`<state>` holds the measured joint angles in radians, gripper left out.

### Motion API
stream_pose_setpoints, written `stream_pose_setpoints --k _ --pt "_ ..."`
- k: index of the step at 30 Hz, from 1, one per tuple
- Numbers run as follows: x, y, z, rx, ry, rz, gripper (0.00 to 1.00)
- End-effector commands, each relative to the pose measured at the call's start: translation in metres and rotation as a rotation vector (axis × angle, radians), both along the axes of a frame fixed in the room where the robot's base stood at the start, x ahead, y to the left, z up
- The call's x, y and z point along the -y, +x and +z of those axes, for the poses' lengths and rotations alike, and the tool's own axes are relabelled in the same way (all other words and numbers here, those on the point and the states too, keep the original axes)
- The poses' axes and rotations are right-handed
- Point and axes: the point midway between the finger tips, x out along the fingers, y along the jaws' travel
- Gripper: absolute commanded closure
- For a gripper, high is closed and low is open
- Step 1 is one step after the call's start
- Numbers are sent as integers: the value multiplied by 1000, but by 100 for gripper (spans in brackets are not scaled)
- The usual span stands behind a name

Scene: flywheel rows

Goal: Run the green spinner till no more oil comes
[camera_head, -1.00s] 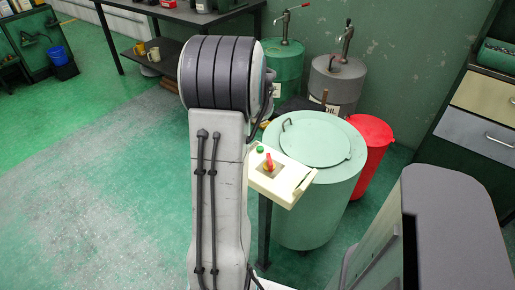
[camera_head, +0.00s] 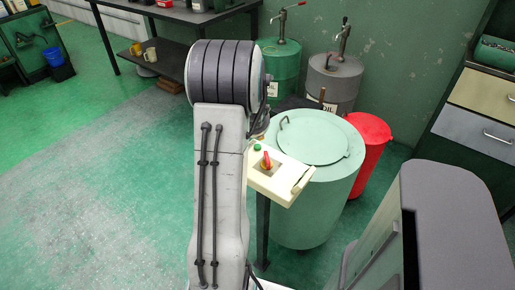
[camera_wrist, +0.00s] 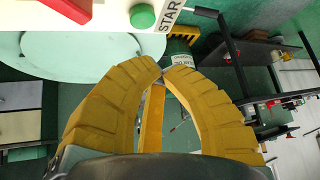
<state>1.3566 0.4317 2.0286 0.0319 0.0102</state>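The green spinner (camera_head: 312,215) is a pale green drum with its round lid (camera_head: 315,138) lying closed on top. It stands right of my arm in the head view, and its lid also shows in the wrist view (camera_wrist: 62,50). A cream control box (camera_head: 282,177) in front of it carries a green button (camera_head: 257,147) and a red switch handle (camera_head: 266,160). In the wrist view the green button (camera_wrist: 143,16) sits beside lettering reading "STAR". My gripper (camera_wrist: 162,68) has its yellow fingertips together, just below the box edge and button in that picture, with nothing seen between them. Any oil flow is hidden.
A red bin (camera_head: 368,150) stands right of the spinner. A green oil drum (camera_head: 278,72) and a grey one (camera_head: 335,85), both with hand pumps, stand behind. Drawers (camera_head: 485,120) are at right. Open floor (camera_head: 95,190) lies left.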

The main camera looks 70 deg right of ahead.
Motion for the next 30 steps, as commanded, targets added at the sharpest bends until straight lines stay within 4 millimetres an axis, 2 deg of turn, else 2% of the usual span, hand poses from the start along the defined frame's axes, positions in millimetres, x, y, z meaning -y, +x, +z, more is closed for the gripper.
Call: stream_pose_setpoints --k 1,10,28,29,30 --pt "0 0 -10 0 -1 0 100" --pt "0 0 -23 0 -2 0 100" --pt "0 0 -26 0 -1 0 100" --pt "0 0 -26 0 -1 0 95" --pt "0 0 -26 0 -1 0 99"
